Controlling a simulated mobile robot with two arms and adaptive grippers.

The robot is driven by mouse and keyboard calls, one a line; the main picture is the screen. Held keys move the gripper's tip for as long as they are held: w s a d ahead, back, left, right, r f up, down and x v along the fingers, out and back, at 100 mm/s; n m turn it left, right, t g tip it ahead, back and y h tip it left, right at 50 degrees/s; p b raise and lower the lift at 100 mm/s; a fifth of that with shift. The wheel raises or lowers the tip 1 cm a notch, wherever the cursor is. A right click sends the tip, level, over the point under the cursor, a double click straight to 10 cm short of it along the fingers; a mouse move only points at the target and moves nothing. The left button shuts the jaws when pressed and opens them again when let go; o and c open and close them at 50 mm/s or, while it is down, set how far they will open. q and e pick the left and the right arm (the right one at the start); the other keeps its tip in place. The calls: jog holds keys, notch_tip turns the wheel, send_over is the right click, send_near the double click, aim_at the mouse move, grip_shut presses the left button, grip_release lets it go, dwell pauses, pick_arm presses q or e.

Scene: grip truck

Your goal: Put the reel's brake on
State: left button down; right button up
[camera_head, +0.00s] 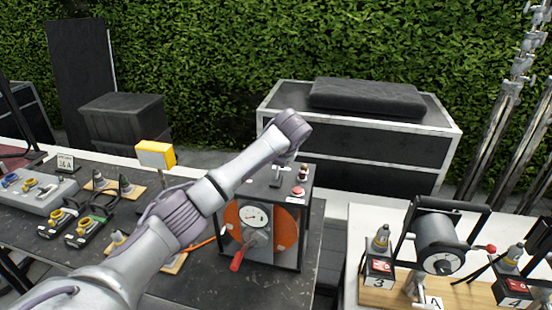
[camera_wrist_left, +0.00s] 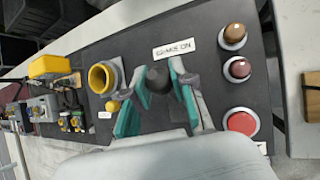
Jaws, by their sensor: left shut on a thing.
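The reel unit stands on the dark table, with an orange reel (camera_head: 285,226), a round dial and a red-handled crank (camera_head: 236,261) on its front. Its dark top panel (camera_wrist_left: 205,32) carries a white label (camera_wrist_left: 174,48) that seems to read "BRAKE ON". My left gripper (camera_head: 285,168) points down over this top. In the left wrist view its teal-padded fingers are shut on a black knob (camera_wrist_left: 157,77) beside the label. The knob's stem is hidden. My right gripper is in neither view.
A red button (camera_wrist_left: 241,122) and two brown knobs (camera_wrist_left: 234,34) line one side of the panel; a yellow ring (camera_wrist_left: 102,78) is on the other. A second reel (camera_head: 440,245) stands on the right table.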

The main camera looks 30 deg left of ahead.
pick_arm(q)
jog(key=shift+w+g, duration=0.2)
jog(key=shift+g, duration=0.1)
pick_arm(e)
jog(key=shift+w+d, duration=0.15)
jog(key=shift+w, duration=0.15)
pick_arm(q)
jog(key=shift+a, duration=0.1)
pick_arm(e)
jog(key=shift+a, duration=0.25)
pick_arm(q)
jog(key=c, duration=0.9)
grip_release()
jog(key=shift+f, duration=0.1)
jog(key=shift+c, duration=0.2)
jog(key=v, duration=1.2)
jog(key=shift+w+a, duration=0.15)
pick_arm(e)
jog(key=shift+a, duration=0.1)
